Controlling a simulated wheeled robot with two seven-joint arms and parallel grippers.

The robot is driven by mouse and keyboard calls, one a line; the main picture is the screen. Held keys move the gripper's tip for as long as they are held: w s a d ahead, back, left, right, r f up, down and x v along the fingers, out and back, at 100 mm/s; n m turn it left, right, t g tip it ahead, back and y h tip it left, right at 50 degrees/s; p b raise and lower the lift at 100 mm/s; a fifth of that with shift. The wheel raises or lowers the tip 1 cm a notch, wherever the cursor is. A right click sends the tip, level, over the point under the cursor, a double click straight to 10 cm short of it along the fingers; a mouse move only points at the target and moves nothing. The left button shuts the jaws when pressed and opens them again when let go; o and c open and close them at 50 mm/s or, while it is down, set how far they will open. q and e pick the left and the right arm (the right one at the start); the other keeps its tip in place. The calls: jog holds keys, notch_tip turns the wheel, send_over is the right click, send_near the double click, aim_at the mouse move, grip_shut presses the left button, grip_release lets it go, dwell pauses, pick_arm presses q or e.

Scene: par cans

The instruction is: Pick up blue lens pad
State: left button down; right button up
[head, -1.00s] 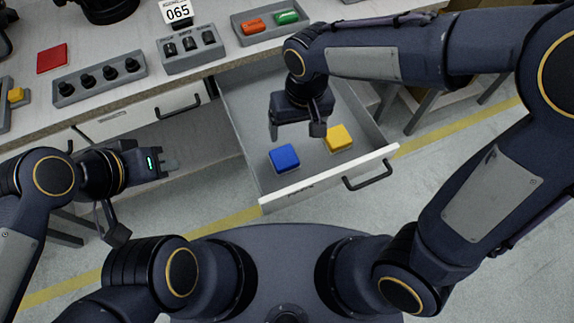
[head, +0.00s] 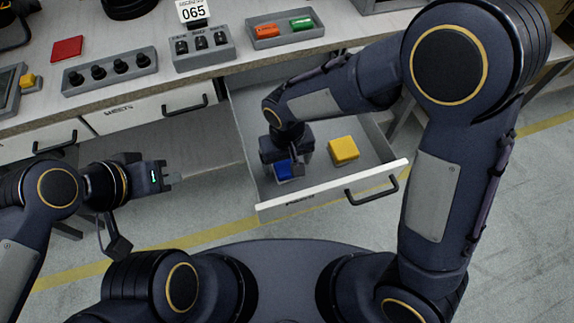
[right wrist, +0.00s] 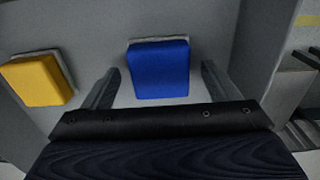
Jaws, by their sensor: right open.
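The blue lens pad (head: 283,170) lies in the open drawer, partly hidden by my right gripper in the head view. In the right wrist view the blue pad (right wrist: 159,69) is in full sight. My right gripper (head: 285,172) is over it, open, and the pad shows between and a little beyond its two fingers (right wrist: 160,85). I cannot tell the exact height left between fingers and pad. My left gripper (head: 172,180) is outside the drawer at the left and holds nothing I can see; its jaw gap is not clear.
A yellow pad (head: 343,149) lies in the drawer (head: 375,148) to the right of the blue one. The drawer's white front and side walls bound the space.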

aim_at(285, 165)
jog(key=c, duration=1.1)
jog(key=shift+r, duration=0.15)
jog(key=shift+r, duration=0.55)
jog(key=r, duration=0.2)
jog(key=shift+s+a+r+p, duration=0.15)
jog(key=shift+a+r+p, duration=0.1)
jog(key=shift+r+p, duration=0.15)
jog(key=s+a+r, duration=0.6)
jog(key=s+a+r+p, duration=0.1)
jog(key=s+a+r, duration=0.2)
jog(key=s, duration=0.1)
